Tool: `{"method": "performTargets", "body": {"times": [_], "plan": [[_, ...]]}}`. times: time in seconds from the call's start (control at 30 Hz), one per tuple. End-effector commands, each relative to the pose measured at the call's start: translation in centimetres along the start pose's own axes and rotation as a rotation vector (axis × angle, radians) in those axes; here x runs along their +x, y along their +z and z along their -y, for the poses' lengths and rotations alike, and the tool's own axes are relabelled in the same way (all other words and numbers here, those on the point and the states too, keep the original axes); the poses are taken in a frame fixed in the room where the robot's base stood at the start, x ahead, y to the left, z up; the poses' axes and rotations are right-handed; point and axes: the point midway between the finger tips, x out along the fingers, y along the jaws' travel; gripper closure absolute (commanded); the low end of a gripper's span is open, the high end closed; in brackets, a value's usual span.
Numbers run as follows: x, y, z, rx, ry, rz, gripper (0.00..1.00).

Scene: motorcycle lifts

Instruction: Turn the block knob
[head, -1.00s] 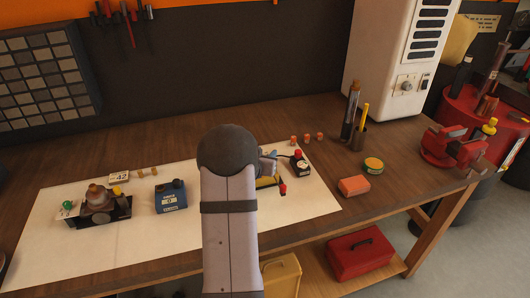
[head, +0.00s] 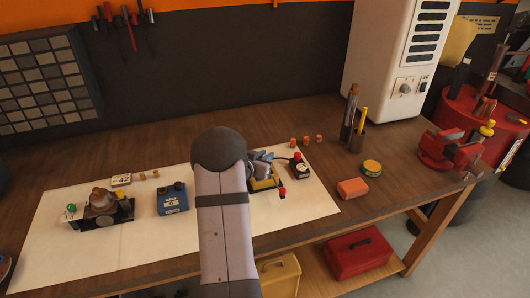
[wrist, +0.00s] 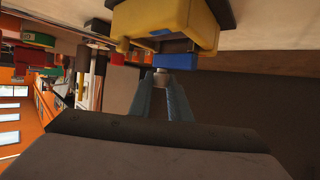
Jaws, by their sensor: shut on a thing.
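The yellow block (head: 262,184) sits on the white mat in the head view, partly hidden behind my arm. In the wrist view the yellow block (wrist: 175,22) fills the top, with a blue part (wrist: 178,61) on its near side. My gripper (wrist: 162,82) has its two blue-grey fingers closed on a small greyish knob (wrist: 161,71) beside the blue part. The fingers cover much of the knob, so its angle cannot be read. In the head view my arm hides most of the gripper.
A blue box (head: 172,198) and a dark fixture (head: 102,208) stand left on the white mat (head: 60,250). A small device with a red button (head: 298,165) is close right of the block.

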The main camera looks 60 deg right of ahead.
Motion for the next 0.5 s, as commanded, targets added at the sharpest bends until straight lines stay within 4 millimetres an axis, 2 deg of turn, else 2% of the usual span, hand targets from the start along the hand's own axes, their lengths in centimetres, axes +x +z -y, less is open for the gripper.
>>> {"method": "performTargets", "body": {"times": [0.07,0.5], "plan": [[-0.2,-0.59,0.19,0.016,0.039,-0.003,1.0],[-0.12,-0.2,0.02,0.093,0.227,-0.003,1.0]]}}
